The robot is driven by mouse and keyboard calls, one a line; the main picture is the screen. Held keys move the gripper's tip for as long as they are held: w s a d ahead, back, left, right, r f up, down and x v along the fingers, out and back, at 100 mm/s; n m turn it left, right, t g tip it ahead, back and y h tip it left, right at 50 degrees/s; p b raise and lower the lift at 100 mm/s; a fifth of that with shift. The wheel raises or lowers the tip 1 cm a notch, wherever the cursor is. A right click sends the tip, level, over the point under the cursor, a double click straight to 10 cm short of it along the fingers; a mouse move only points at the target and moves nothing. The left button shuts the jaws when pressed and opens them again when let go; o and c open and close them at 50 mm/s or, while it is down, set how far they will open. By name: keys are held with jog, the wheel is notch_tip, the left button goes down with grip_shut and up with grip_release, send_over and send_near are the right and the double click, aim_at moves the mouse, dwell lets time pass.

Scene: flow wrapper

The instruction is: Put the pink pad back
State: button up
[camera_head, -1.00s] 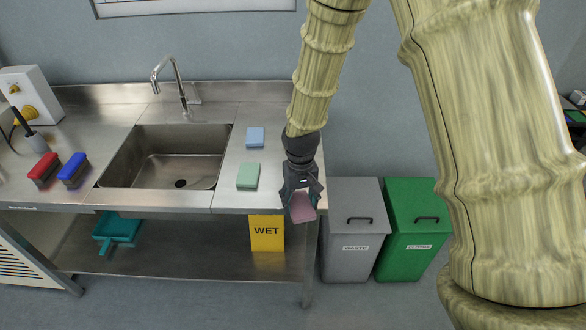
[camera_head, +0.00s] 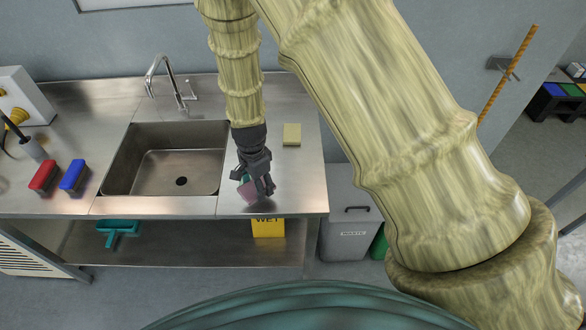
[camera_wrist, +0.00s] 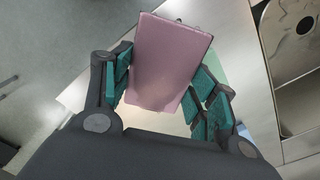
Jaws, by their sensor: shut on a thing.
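The pink pad (camera_head: 249,190) is held in my gripper (camera_head: 257,190), over the front part of the steel counter right of the sink. In the wrist view the pink pad (camera_wrist: 168,62) sits between the two teal-lined fingers (camera_wrist: 160,88). A green pad (camera_wrist: 217,66) shows partly behind it in that view, on the counter. A bit of blue (camera_wrist: 243,130) also shows there beside the right finger. A yellow pad (camera_head: 292,134) lies on the counter at the back right. I cannot tell whether the pink pad touches the counter.
The sink (camera_head: 165,160) with its tap (camera_head: 170,82) is just left of my gripper. A red brush (camera_head: 43,176) and a blue brush (camera_head: 73,175) lie further left. A yellow WET sign (camera_head: 268,228) is below the counter edge.

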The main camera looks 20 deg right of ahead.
jog(key=m, duration=0.1)
jog(key=a+m+p, duration=0.1)
jog(key=a, duration=0.1)
jog(key=shift+s+a+r+m, duration=0.2)
jog(key=shift+s+r+m, duration=0.15)
jog(key=shift+m, duration=0.05)
jog(key=shift+w+d+f, duration=0.1)
jog(key=shift+f, duration=0.05)
jog(key=b, duration=0.4)
send_over(295, 178)
jog(key=shift+f, duration=0.75)
jog(key=shift+f+b, duration=1.2)
jog(key=shift+f, duration=0.5)
jog(key=shift+f, duration=0.2)
jog(key=o, duration=1)
jog(key=shift+r, duration=0.15)
notch_tip(295, 178, up, 12)
jog(key=b, duration=0.4)
